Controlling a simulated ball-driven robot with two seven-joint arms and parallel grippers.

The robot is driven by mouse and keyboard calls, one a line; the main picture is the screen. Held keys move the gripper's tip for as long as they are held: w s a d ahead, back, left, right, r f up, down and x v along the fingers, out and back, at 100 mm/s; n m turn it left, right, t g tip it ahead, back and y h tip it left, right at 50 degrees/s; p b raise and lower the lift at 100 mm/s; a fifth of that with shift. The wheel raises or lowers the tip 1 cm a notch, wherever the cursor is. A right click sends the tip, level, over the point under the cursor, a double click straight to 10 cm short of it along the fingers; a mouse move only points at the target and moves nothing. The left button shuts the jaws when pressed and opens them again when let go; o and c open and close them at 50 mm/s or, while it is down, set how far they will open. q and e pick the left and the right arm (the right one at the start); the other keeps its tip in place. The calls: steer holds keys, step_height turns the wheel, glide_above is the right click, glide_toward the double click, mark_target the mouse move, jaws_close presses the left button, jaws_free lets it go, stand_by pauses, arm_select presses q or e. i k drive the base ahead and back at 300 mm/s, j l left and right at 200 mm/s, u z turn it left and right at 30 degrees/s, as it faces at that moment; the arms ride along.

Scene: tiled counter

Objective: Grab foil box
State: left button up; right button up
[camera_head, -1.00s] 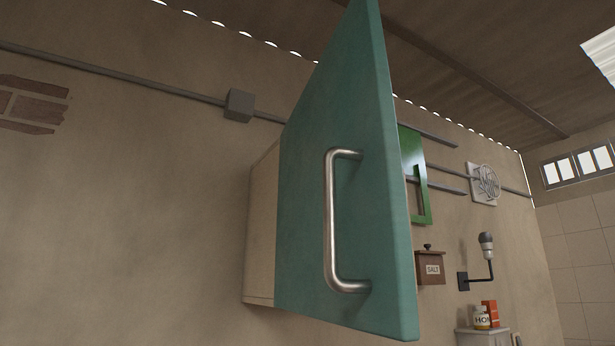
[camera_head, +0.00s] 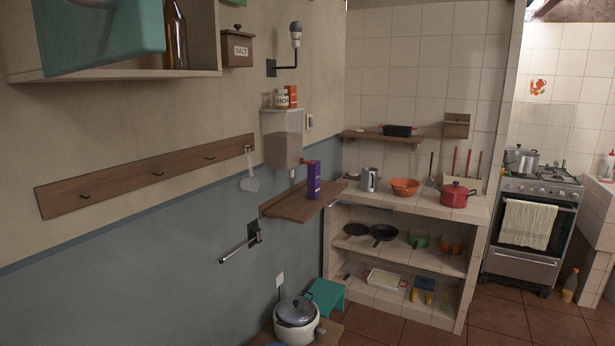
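A tall, narrow purple box (camera_head: 313,180) stands upright on a small wooden wall shelf (camera_head: 290,208), left of the tiled counter. It may be the foil box, but its label is too small to read. A small orange box (camera_head: 292,96) stands higher up, on top of a wall dispenser beside a jar. A flat white box or tray (camera_head: 386,279) lies on the counter's lowest shelf. Neither of my grippers is in view.
The open teal cabinet door (camera_head: 100,35) hangs at the upper left, with a brown bottle (camera_head: 175,35) in the cabinet. A metal wall bar (camera_head: 238,247) juts out below the wooden shelf. A lidded pot (camera_head: 297,312) stands at the bottom. Brown floor tiles are clear before the stove (camera_head: 526,228).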

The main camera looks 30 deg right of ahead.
mark_target(313, 170)
steer(key=i+l, duration=0.15)
steer(key=l, duration=0.25)
steer(key=i+l, duration=0.15)
steer(key=l, duration=0.25)
steer(key=i+l, duration=0.15)
steer(key=l, duration=0.25)
steer(key=i+l, duration=0.1)
steer(key=l, duration=0.25)
steer(key=i+l, duration=0.15)
steer(key=l, duration=0.25)
steer(key=i+l+z, duration=0.1)
steer(key=l, duration=0.3)
steer(key=i+l, duration=0.2)
steer(key=l, duration=0.2)
steer(key=i+l, duration=0.15)
steer(key=l, duration=0.2)
